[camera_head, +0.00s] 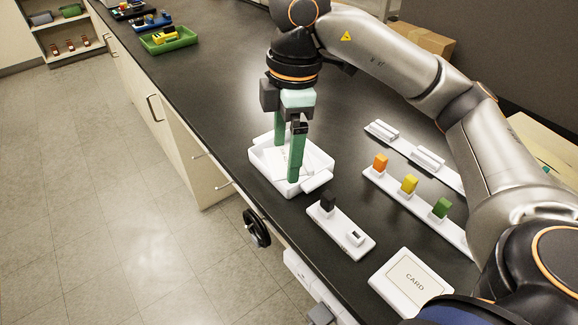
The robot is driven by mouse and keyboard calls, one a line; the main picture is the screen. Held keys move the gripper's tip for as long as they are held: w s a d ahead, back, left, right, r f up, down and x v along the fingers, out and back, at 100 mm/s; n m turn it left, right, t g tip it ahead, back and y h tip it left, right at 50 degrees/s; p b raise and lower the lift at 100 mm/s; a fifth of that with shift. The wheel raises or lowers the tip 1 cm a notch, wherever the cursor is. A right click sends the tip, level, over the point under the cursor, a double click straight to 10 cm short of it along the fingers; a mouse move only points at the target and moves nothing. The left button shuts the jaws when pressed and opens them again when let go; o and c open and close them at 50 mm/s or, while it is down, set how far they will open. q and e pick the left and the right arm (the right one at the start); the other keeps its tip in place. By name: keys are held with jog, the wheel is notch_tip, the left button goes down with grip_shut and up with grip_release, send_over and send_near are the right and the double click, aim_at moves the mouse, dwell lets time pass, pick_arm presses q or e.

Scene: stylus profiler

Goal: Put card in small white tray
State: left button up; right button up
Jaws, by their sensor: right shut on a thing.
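The small white tray (318,157) stands on the black bench near its front edge. My right gripper (286,164) points down into the tray, its two green fingers spread apart but shut on the pale card (284,157) between them. The card is low inside the tray; the near finger hides part of it, and I cannot tell whether it touches the tray floor. A white holder labelled CARD (412,283) lies at the front right of the bench. My left gripper is not in view.
A white block with black pieces (342,230) lies right of the tray. Beyond it are a rack with orange, yellow and green pieces (409,185) and another white rack (427,160). A green tray (168,40) stands far left. The bench between is clear.

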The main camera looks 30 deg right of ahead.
jog(key=w+d+f, duration=0.2)
jog(key=w, duration=0.1)
jog(key=w+d+f+p, duration=0.1)
jog(key=w+d+f, duration=0.1)
jog(key=f, duration=0.1)
jog(key=w+d+f, duration=0.2)
jog(key=w, duration=0.1)
jog(key=shift+w+f+p, duration=0.2)
jog(key=shift+w+p, duration=0.1)
jog(key=shift+p, duration=0.05)
jog(key=shift+w+d+f, duration=0.3)
jog(key=shift+w+f, duration=0.05)
jog(key=shift+f, duration=0.15)
jog(key=f, duration=0.3)
jog(key=shift+w+d+f, duration=0.1)
jog(key=shift+w+d, duration=0.05)
jog(key=shift+w, duration=0.05)
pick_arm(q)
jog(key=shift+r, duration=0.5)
pick_arm(e)
jog(key=shift+f, duration=0.2)
jog(key=shift+f, duration=0.2)
jog(key=o, duration=1)
jog(key=shift+c, duration=0.2)
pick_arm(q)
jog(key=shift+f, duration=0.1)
